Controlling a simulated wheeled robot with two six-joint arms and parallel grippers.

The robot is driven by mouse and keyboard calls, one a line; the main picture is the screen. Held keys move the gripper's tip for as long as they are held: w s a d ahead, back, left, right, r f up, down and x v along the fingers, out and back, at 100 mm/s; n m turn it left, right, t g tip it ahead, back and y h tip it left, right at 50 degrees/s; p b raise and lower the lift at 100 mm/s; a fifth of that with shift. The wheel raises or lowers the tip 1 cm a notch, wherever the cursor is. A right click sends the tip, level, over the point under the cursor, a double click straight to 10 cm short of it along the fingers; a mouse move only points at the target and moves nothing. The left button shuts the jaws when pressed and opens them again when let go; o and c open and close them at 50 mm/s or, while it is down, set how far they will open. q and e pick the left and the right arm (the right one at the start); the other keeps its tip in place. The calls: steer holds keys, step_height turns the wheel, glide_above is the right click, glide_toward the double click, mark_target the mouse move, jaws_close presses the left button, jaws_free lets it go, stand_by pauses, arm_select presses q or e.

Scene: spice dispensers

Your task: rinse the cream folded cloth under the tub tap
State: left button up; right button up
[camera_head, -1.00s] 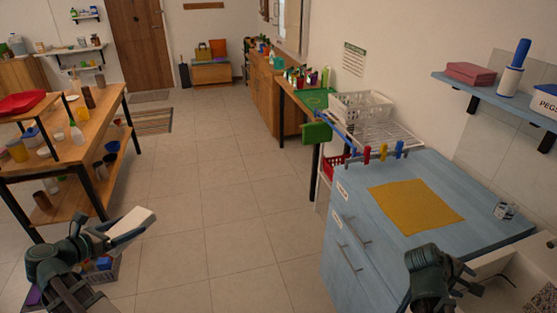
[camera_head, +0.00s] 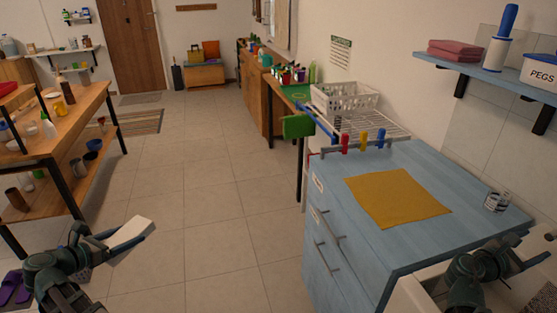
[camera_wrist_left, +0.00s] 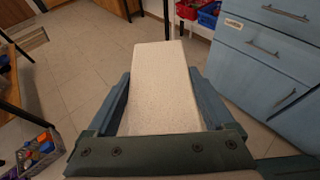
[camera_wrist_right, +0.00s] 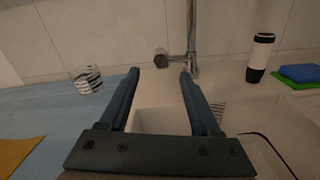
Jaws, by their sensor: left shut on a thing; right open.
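My left gripper (camera_head: 112,243) is shut on the cream folded cloth (camera_head: 134,240), held out over the open floor. In the left wrist view the cloth (camera_wrist_left: 162,85) is a pale flat block between the two fingers. My right gripper (camera_head: 512,254) is open and empty above the white tub (camera_head: 408,294) at the bottom right. In the right wrist view the tub tap (camera_wrist_right: 192,40) is a chrome upright with a round end, just beyond the open fingers. The tub's inside is partly hidden by my right gripper.
A blue cabinet (camera_head: 347,252) carries a mustard cloth (camera_head: 398,198) and a striped glass (camera_head: 496,202). Pegs and a drying rack edge its far side. A wall shelf (camera_head: 478,68) hangs above. A wooden shelf unit (camera_head: 75,118) stands left. The floor between is clear.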

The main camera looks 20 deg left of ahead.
steer(key=shift+w+d+r, duration=0.1)
steer(key=shift+w+d, duration=0.25)
steer(key=shift+d, duration=0.05)
steer(key=x, duration=1.1)
jaws_close()
stand_by(1.1)
